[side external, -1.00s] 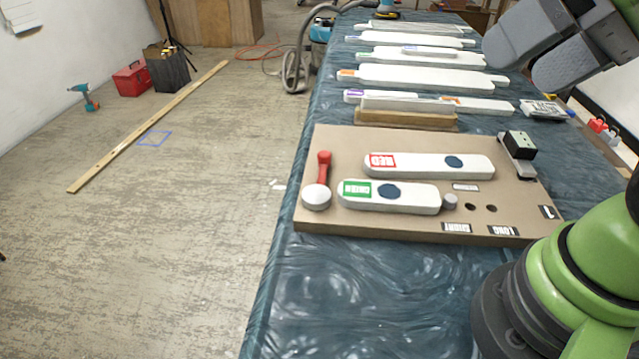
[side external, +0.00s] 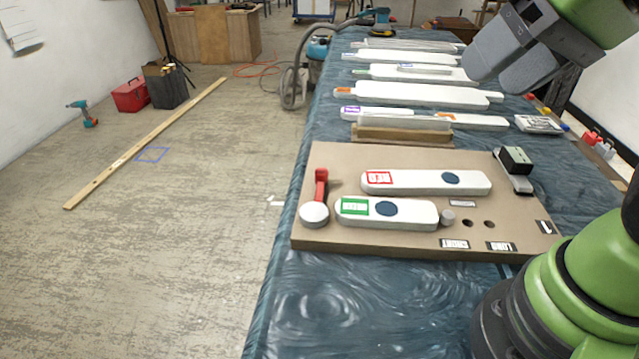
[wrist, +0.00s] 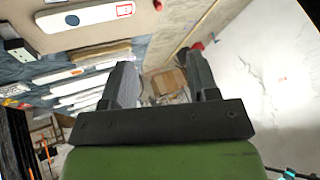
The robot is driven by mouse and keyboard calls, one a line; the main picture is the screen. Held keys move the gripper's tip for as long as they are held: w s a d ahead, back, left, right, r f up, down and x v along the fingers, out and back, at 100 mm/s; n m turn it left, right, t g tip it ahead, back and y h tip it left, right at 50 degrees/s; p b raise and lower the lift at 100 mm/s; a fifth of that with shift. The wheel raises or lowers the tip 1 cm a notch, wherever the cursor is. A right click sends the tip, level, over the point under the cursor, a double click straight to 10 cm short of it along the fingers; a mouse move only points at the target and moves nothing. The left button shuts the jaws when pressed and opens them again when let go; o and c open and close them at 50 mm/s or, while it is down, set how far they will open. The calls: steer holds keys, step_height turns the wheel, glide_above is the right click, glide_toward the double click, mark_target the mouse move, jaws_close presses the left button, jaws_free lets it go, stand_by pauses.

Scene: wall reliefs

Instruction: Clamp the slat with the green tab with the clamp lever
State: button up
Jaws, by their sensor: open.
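The slat with the green tab (side external: 405,220) lies flat on the brown board (side external: 335,160), a dark blue oval at its middle. The slat with the red tab (side external: 415,184) lies behind it; a red-tabbed slat also shows at the top of the wrist view (wrist: 85,17). The clamp lever, with a red handle (side external: 321,184) and a round grey end (side external: 314,213), stands at the left end of the green-tab slat. A grey peg (side external: 448,216) is at the slat's right end. My gripper (side external: 485,75) is open and empty, high above the far slats; its fingers show in the wrist view (wrist: 165,85).
A black and grey block (side external: 515,165) sits at the board's back right. A wooden block (side external: 400,135) and several white slats (side external: 415,95) lie behind the board. The table front (side external: 370,300) is clear.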

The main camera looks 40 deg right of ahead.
steer(key=w+f+g+h, duration=0.1)
steer(key=w+f+h, duration=0.1)
steer(key=w, duration=0.7)
steer(key=g+h, duration=0.1)
steer(key=g, duration=0.1)
glide_toward(322, 171)
steer(key=x, duration=1)
jaws_close()
